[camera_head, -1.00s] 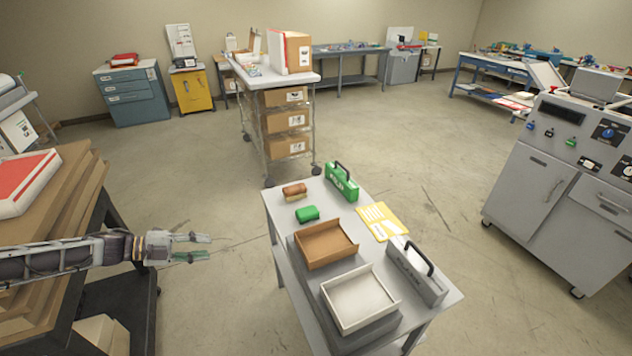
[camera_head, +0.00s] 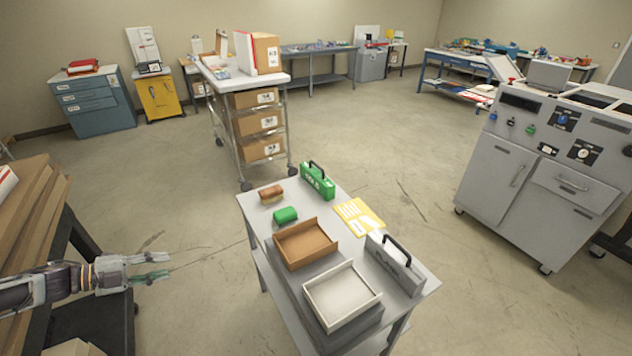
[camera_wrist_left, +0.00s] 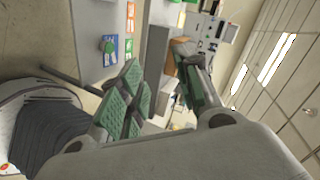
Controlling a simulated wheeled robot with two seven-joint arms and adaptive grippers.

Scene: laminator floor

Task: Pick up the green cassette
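A green upright case with a black handle and white lettering (camera_head: 317,182) stands at the far end of the grey cart (camera_head: 258,226). A smaller green block (camera_head: 285,215) lies nearer, beside a brown-and-tan block (camera_head: 271,194). I cannot tell for sure which is the green cassette; the handled case looks like one. My left gripper (camera_head: 155,266) is left of the cart, apart from everything on it. Its two green-padded fingers are spread and empty, as the left wrist view (camera_wrist_left: 160,88) also shows. My right gripper is not in view.
The cart also holds a brown tray (camera_head: 305,262), a white tray (camera_head: 372,300), a yellow sheet (camera_head: 370,215) and a grey handled case (camera_head: 412,284). A grey machine (camera_head: 490,170) stands right, a box rack (camera_head: 240,150) behind. Bare floor separates gripper and cart.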

